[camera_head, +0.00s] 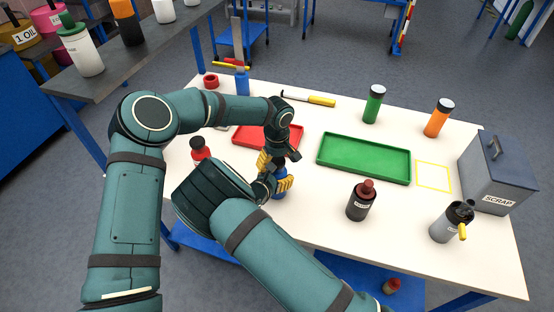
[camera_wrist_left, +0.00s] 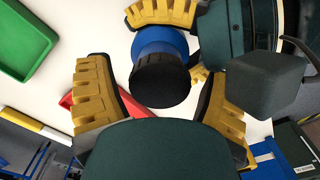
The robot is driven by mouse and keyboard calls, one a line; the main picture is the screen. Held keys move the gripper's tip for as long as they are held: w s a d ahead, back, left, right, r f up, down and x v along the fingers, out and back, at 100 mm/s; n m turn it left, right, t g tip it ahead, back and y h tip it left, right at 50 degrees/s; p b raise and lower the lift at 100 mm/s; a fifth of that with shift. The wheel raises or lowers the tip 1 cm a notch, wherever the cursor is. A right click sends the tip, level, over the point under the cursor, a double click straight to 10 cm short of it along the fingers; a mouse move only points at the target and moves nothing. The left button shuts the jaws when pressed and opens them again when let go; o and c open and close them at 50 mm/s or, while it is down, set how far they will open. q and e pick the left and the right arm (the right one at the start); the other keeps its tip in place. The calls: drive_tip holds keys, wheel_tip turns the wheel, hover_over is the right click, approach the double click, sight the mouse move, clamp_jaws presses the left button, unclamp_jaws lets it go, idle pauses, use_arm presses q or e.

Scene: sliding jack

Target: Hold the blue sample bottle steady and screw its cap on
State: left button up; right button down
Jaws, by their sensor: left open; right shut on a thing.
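The blue sample bottle (camera_head: 279,196) stands on the white table near its left front, mostly hidden by my grippers. In the left wrist view the blue bottle (camera_wrist_left: 160,42) has a black cap (camera_wrist_left: 160,80) at its top; how far it is screwed on cannot be told. My right gripper (camera_head: 275,186) is shut on the bottle from the side; its yellow fingers also show in the left wrist view (camera_wrist_left: 165,12). My left gripper (camera_head: 271,161) points down above the bottle and is open, its fingers (camera_wrist_left: 160,100) apart on either side of the cap.
A red tray (camera_head: 246,137) lies just behind my grippers and a green tray (camera_head: 362,158) to the right. A red bottle (camera_head: 199,150) stands left. A dark bottle (camera_head: 358,204), a grey bottle (camera_head: 447,226) and a scrap bin (camera_head: 495,175) stand right.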

use_arm(q)
drive_tip(key=c, duration=1.3)
drive_tip(key=o, duration=1.3)
drive_tip(key=shift+r, duration=0.1)
drive_tip(key=shift+r, duration=2.2)
drive_tip(key=shift+r+m, duration=1.7)
drive_tip(key=shift+m, duration=0.6)
